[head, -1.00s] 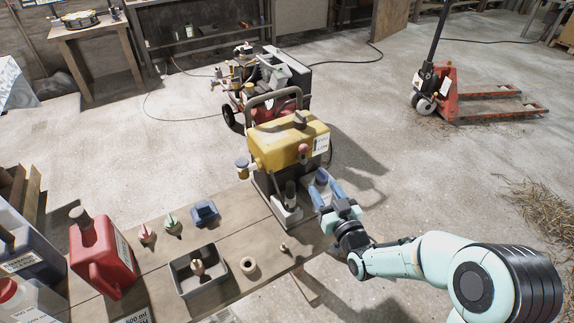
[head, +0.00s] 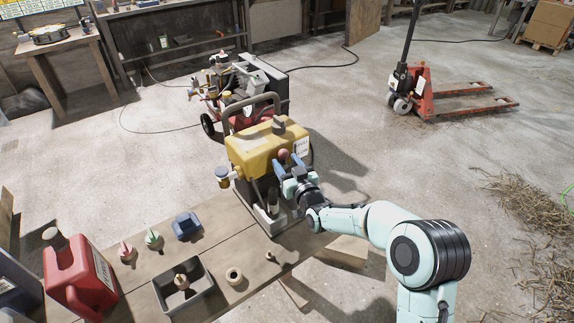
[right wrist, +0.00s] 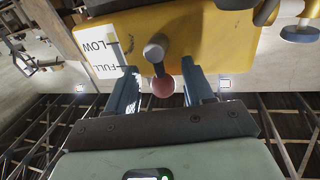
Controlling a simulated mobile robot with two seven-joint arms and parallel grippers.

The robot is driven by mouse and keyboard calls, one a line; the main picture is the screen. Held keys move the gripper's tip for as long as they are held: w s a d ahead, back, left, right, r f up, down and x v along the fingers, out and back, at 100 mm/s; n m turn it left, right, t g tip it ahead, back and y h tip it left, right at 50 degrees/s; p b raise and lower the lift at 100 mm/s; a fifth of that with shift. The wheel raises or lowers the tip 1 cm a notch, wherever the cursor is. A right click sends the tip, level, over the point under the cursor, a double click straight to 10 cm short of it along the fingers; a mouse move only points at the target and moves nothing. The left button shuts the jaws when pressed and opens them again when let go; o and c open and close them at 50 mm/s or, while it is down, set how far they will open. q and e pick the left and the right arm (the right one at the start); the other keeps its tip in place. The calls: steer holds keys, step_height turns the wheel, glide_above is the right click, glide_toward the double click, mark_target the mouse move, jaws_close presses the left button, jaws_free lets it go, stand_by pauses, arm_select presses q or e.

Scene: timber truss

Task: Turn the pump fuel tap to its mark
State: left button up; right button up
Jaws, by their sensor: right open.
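The pump's yellow tank (head: 262,146) stands at the far end of the bench. Its tap, a short grey lever with a red ball knob (head: 283,154), sticks out of the tank's near face. In the right wrist view the tap's red knob (right wrist: 163,88) lies between my fingers, with a gap on each side. A white label (right wrist: 101,52) reading LOW and FULL, with dark lines, is beside the lever; it also shows in the head view (head: 302,147). My right gripper (head: 288,161) is open around the knob, not closed on it. My left gripper is out of view.
A red compressor (head: 240,100) is behind the pump. A pallet truck (head: 440,100) stands back right.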

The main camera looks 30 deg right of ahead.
jaws_close()
